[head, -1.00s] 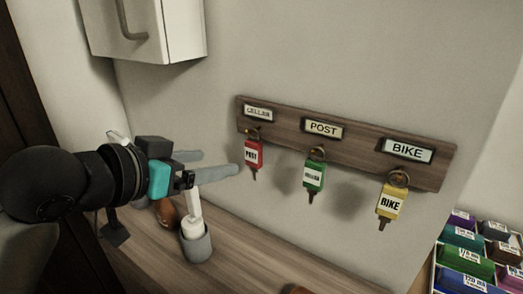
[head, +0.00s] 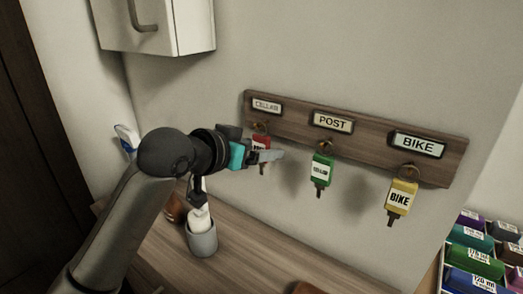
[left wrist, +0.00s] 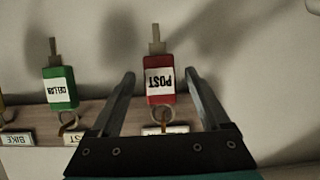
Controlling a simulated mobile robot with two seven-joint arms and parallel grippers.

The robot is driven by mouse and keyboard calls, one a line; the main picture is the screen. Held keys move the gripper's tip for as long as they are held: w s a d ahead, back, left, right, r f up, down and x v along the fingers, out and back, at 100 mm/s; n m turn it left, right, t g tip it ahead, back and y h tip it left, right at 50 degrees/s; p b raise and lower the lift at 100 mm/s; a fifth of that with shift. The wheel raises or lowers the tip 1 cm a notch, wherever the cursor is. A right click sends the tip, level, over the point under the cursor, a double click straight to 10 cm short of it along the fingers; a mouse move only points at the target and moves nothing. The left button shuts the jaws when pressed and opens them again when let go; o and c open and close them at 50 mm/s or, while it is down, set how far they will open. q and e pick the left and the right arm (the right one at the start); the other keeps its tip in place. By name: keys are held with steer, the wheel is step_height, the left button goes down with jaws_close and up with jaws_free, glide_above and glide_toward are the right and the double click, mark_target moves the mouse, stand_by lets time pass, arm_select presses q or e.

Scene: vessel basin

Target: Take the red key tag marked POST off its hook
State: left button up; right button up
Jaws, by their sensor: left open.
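The red key tag marked POST (head: 261,142) hangs by its ring under the CELLAR label at the left end of the wooden key rack (head: 290,118). In the head view it is partly hidden behind my left gripper (head: 268,156). In the left wrist view the red tag (left wrist: 159,82) appears upside down, with its white POST label facing the camera. It lies between the two open fingers of my left gripper (left wrist: 162,85), with a visible gap on each side. My right gripper is not in view.
A green tag marked CELLAR (head: 321,169) hangs under the POST label, and a yellow BIKE tag (head: 401,196) under BIKE. A grey cup (head: 202,239) stands on the wooden counter (head: 262,266) below. A white cabinet (head: 155,25) is at upper left. Coloured boxes (head: 478,241) sit at right.

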arm_select(q)
steer(key=shift+w+d+f, duration=0.25)
steer(key=shift+w+d, duration=0.1)
steer(key=shift+w, duration=0.15)
jaws_close()
stand_by(0.3)
